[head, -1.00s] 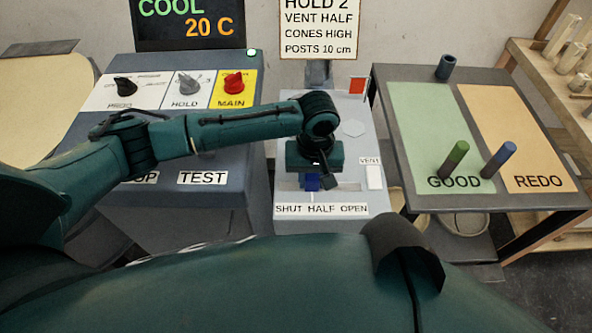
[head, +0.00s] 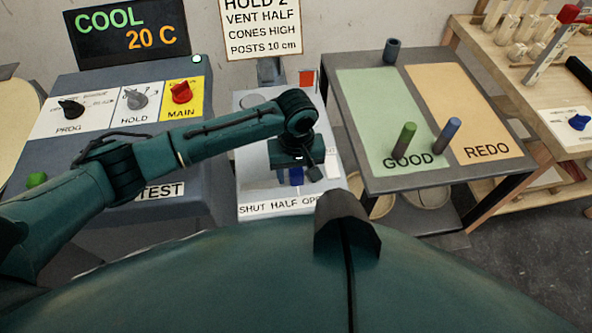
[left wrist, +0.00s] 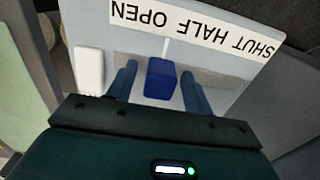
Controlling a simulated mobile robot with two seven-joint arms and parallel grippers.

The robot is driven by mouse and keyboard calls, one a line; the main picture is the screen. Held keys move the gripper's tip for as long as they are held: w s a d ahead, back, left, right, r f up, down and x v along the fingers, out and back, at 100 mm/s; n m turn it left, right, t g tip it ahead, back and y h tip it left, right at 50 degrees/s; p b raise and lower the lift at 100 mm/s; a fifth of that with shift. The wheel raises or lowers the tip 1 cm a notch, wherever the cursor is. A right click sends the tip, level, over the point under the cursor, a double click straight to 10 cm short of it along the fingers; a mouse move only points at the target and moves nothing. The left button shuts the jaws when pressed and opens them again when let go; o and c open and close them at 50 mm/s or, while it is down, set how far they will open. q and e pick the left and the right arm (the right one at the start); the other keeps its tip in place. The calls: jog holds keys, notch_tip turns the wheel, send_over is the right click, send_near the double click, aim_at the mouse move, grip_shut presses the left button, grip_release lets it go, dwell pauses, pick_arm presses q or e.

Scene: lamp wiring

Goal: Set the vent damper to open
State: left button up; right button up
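The vent damper's blue knob (left wrist: 160,80) stands in a grey slot below the label strip (left wrist: 200,30) reading SHUT HALF OPEN, upside down in the left wrist view. The knob is in line with the gap between HALF and OPEN. My left gripper (left wrist: 160,92) is open, one finger on each side of the knob, with narrow gaps visible. In the head view the left gripper (head: 297,172) is over the vent panel (head: 262,190), and the blue knob (head: 296,177) shows beneath it. My right gripper is not in view.
A control console (head: 70,150) with PROG, HOLD and red MAIN knobs stands left. A sign (head: 262,28) behind reads VENT HALF. A table (head: 455,60) with GOOD and REDO mats and several pegs stands right. A white block (left wrist: 88,70) sits beside the slot.

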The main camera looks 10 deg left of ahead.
aim_at(296, 170)
pick_arm(q)
notch_tip(296, 170, up, 13)
dwell(0.6)
jog(key=shift+r, duration=0.1)
